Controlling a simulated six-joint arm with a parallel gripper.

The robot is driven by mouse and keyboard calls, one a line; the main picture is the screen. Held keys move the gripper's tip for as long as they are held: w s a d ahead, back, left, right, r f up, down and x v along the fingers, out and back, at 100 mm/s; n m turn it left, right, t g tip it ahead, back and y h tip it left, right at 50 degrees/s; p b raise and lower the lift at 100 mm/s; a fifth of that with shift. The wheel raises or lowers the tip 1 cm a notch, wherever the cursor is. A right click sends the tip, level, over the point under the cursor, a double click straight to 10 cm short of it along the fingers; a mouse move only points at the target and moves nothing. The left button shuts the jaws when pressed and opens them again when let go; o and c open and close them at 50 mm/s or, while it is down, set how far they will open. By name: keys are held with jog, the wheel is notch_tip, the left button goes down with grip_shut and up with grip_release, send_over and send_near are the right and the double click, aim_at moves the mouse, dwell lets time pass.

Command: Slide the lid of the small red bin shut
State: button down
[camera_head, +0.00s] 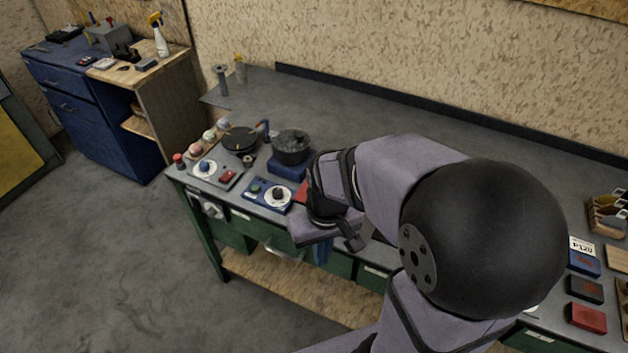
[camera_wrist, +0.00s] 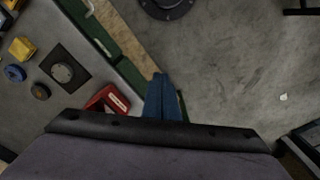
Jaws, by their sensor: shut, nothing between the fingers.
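The small red bin (camera_wrist: 106,99) shows in the wrist view at the bench's front edge, with a pale label on its side. Its lower part is hidden by a dark part of my arm, and I cannot tell how far its lid is open. In the head view a bit of red (camera_head: 301,191) shows just left of my wrist, probably the same bin, mostly hidden. My gripper (camera_head: 352,240) is over the front edge of the bench near it. It is shut and empty; its fingertips are not clear in the wrist view.
A blue cloth (camera_wrist: 163,98) hangs at the bench front beside the bin. A blue box with a white dial (camera_head: 277,197), a dark bowl (camera_head: 291,146) and a black pan (camera_head: 240,139) stand to the left. Small blocks (camera_head: 586,317) lie at the right. The back of the bench is mostly clear.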

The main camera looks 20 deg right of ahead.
jog(key=w+d+r+n+t+y+b, duration=0.1)
jog(key=w+d+r+n+t+b, duration=0.15)
jog(key=w, duration=1.05)
jog(key=w+d+r+n+t+b, duration=0.1)
jog(key=w+d+r+b, duration=0.2)
jog(key=w, duration=1)
jog(key=shift+w+d+f+p, duration=0.15)
jog(key=shift+f+p, duration=0.8)
jog(key=shift+f, duration=0.6)
jog(key=shift+d+f+p, duration=0.15)
jog(key=shift+f+p, duration=0.75)
jog(key=shift+f, duration=0.6)
jog(key=shift+w+d+f+p, duration=0.15)
jog(key=shift+f+p, duration=0.8)
jog(key=shift+f, duration=0.6)
jog(key=shift+s+d+f, duration=0.15)
jog(key=shift+s+f, duration=0.05)
jog(key=shift+s, duration=0.25)
